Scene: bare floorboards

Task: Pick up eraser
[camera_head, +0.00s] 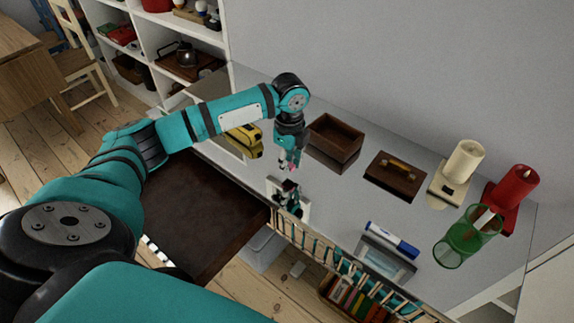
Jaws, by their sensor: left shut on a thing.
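My left arm reaches in from the left, and its gripper (289,160) points down over the grey reflective tabletop (340,205). The gripper is shut on a small pinkish thing, the eraser (286,167), which is mostly hidden between the fingers. The eraser appears slightly above the surface, though the reflection below makes the gap hard to judge. My right gripper is out of view.
An open brown wooden box (335,137) stands right of the gripper, with a dark lidded box (395,176) beyond. A yellow object (244,138) lies to the left.

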